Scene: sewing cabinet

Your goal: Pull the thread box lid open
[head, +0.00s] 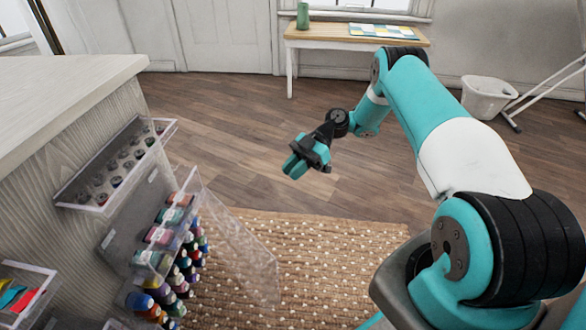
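A clear-walled thread box (188,190) with several coloured spools stands against the cabinet side at lower left. A large clear panel (240,258), which looks like its lid, stands out to the right from the box at an angle, over the rug. I cannot make out its hinge or handle clearly. My gripper (295,167) is in mid-air, above and to the right of the panel and apart from it. Its fingers point down and left. Nothing shows in it, but the gap between the fingers cannot be made out.
A clear bobbin rack (106,208) is on the pale cabinet (60,85) above the spools. A tray of coloured pieces (24,290) is at lower left. A dotted rug (345,245) covers the floor. A table (305,38) and a white basket (487,97) stand farther back.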

